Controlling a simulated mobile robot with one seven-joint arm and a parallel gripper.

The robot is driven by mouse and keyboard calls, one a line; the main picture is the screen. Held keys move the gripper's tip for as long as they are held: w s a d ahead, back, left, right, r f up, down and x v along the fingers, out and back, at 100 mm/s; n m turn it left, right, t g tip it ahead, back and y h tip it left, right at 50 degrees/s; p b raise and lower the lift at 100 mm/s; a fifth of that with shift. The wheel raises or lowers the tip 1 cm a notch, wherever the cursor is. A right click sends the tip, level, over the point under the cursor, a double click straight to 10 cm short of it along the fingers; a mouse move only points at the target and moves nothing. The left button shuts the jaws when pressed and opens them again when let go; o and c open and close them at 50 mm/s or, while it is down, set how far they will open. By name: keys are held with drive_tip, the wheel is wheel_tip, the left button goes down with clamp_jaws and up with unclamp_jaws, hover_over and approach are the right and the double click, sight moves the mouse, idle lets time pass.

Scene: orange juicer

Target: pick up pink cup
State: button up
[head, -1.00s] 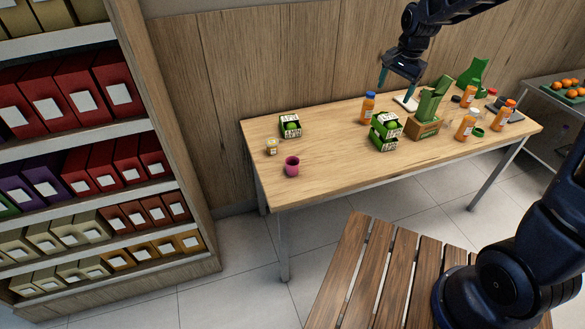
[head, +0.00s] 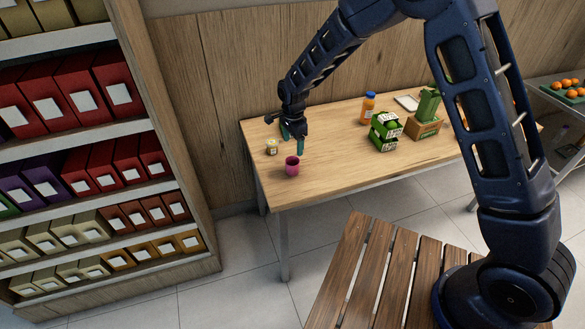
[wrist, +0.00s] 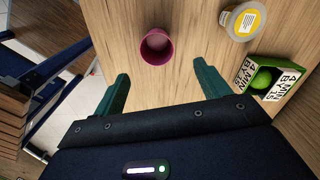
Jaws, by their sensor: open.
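The pink cup (head: 292,167) stands upright on the wooden table (head: 340,167), near its left front corner. In the wrist view the cup (wrist: 156,47) shows from above with its round opening facing the camera. My gripper (head: 293,137) is above the table, just behind the cup in the head view. In the wrist view my gripper (wrist: 161,85) has its two green fingers spread wide and nothing between them. The cup lies ahead of the fingertips, roughly centred between them, apart from both.
A small labelled jar (head: 272,147) stands left of the cup. A green-and-white carton (wrist: 272,80) is close to the right finger in the wrist view. Another carton (head: 385,131) and an orange bottle (head: 367,108) stand farther right. A shelf (head: 100,150) is at the left.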

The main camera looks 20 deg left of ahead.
sight(292, 167)
wheel_tip(292, 167, down, 6)
drive_tip(key=shift+s+a+r, duration=0.1)
drive_tip(key=shift+r, duration=0.15)
drive_tip(key=shift+s+f, duration=0.2)
drive_tip(key=shift+f, duration=2.65)
drive_tip(key=shift+c, duration=0.4)
drive_tip(key=c, duration=0.9)
